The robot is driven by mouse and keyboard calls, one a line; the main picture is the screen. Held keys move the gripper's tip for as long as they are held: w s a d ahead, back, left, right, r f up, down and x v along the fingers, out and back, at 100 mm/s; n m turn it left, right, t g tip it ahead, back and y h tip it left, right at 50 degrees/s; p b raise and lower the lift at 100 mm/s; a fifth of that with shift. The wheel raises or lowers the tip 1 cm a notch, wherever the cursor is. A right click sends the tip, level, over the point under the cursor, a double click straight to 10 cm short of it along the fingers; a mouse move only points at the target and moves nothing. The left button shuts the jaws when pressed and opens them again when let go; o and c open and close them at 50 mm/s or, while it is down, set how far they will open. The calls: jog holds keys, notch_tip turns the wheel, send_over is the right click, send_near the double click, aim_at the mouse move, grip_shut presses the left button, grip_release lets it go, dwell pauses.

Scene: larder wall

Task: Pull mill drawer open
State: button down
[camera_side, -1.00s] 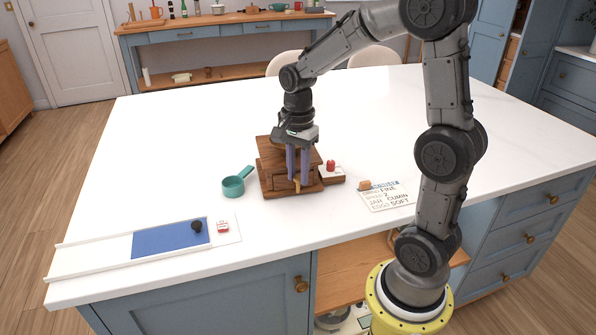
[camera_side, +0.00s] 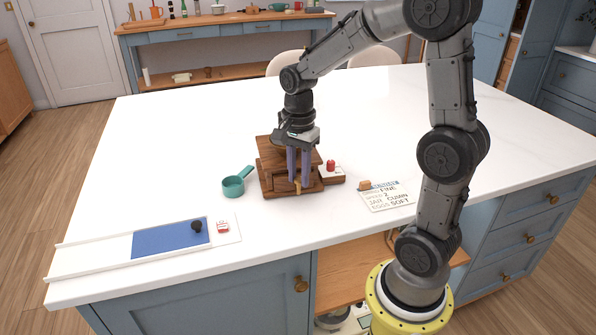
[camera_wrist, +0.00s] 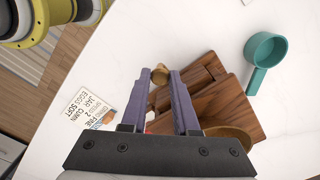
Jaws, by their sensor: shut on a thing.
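The wooden mill (camera_side: 266,161) stands on the white island top; in the wrist view its dark wood body (camera_wrist: 228,104) lies to the right of and below my fingers. Its drawer front faces the near edge of the counter and carries a small brass knob (camera_side: 298,187), which also shows in the wrist view (camera_wrist: 160,75). My gripper (camera_side: 298,181) points straight down in front of the mill. Its two purple fingers (camera_wrist: 160,78) are shut on the knob, one on each side. How far the drawer stands out is hard to tell, as the fingers hide part of it.
A teal cup (camera_side: 234,186) sits close left of the mill, and a small block with a red knob (camera_side: 331,166) close right. A lettered card (camera_side: 386,195) lies further right. A white track with a blue panel (camera_side: 168,239) lies front left. Bare counter lies in front.

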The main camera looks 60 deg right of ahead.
jog(key=s+a, duration=0.4)
jog(key=a, duration=0.1)
jog(key=shift+s+a+r, duration=0.1)
jog(key=c, duration=0.7)
grip_release()
notch_tip(320, 180, up, 14)
jog(key=shift+f, duration=0.15)
